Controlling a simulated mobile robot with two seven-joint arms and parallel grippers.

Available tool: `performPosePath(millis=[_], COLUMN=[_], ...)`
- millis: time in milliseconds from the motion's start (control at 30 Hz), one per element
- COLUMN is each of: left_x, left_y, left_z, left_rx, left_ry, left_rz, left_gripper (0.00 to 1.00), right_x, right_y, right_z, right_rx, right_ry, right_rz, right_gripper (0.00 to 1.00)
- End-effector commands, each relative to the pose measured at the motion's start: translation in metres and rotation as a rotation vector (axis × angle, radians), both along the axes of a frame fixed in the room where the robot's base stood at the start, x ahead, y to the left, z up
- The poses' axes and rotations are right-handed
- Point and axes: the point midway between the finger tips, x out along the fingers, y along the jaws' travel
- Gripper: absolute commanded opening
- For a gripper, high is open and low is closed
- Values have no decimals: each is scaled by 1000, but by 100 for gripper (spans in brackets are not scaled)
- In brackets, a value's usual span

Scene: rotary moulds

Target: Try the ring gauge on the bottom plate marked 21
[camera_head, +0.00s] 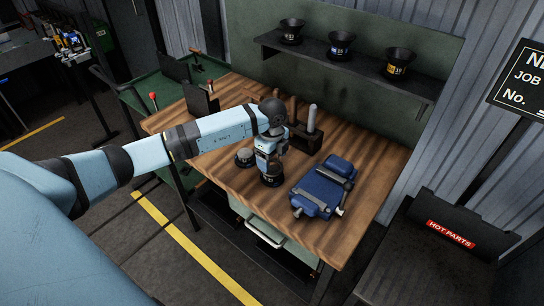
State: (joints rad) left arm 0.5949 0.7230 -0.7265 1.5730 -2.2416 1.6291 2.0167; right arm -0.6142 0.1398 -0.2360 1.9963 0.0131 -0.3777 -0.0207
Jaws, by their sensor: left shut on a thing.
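My left gripper (269,168) points down over the front of the wooden bench. It is shut on a dark round piece (271,181) with a small pale mark, too small to read for sure. I cannot tell whether this piece is the ring gauge or whether it touches the bench. A low, round grey-and-dark piece (245,158) sits on the bench just left of the gripper, partly beside the arm. I cannot make out a plate marked 21. My right gripper is not in view.
A blue vise (322,187) lies right of the gripper on the bench (352,225). A dark block with upright handles (306,138) stands behind. Several black flared moulds, one with a yellow label (397,63), stand on the shelf (350,72). A hot parts bin (432,250) is at right.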

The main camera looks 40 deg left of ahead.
Motion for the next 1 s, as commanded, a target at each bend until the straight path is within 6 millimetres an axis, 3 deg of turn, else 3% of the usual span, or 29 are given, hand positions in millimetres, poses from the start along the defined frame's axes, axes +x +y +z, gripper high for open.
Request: performPosePath(millis=[1000], left_x=[0], left_y=[0], left_z=[-7], left_rx=[0], left_ry=[0], left_rz=[0], left_gripper=[52], right_x=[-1], right_y=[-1], right_z=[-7], right_rx=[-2], right_ry=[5], right_rz=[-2], right_gripper=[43])
